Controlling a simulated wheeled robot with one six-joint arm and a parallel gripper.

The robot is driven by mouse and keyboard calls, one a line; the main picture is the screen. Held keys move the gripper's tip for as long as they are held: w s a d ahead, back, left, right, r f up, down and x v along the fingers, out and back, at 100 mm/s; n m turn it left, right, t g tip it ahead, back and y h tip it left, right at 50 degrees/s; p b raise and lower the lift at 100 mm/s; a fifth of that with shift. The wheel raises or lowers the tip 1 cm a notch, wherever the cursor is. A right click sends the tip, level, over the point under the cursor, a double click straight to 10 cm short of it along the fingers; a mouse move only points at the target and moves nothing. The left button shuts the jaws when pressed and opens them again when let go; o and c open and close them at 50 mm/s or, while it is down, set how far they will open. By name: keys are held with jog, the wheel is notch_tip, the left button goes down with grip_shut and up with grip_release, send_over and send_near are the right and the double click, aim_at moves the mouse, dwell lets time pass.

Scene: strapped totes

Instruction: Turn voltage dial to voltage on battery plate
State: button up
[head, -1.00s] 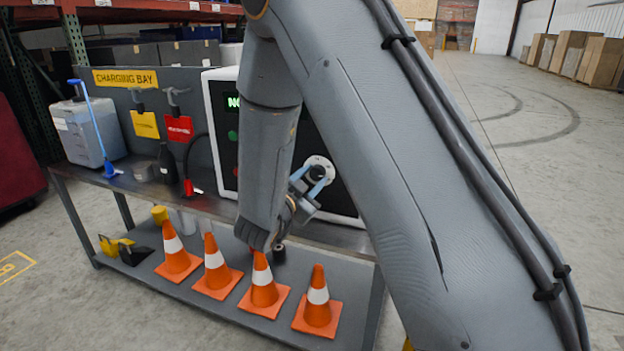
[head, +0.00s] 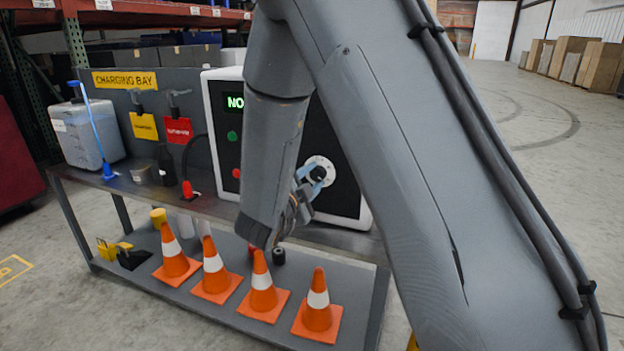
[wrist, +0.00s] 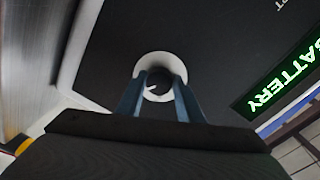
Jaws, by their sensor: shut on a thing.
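The voltage dial is a black knob (head: 318,173) on a round white plate (head: 329,164), low on the right of the charger's black front (head: 344,196). My gripper (head: 308,181) is shut on the knob, its blue fingers on either side of it. In the wrist view the fingers (wrist: 160,103) straddle the dark knob (wrist: 157,82) in front of the white disc (wrist: 163,65). A white mark shows on the knob. A green-lit display (wrist: 285,80) reads "BATTERY"; in the head view only "NO" (head: 235,102) shows beside my arm. I see no battery plate.
The charger stands on a metal bench (head: 215,208) with a red connector (head: 187,190), a dark bottle (head: 166,165) and a pale container (head: 88,132). Several orange cones (head: 262,290) line the lower shelf. Open floor lies to the right.

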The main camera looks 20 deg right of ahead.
jog(key=shift+a, duration=0.1)
jog(key=o, duration=1.1)
jog(key=shift+c, duration=0.2)
jog(key=v, duration=0.7)
jog(key=shift+s+a, duration=0.2)
jog(key=shift+s, duration=0.1)
jog(key=shift+r, duration=0.1)
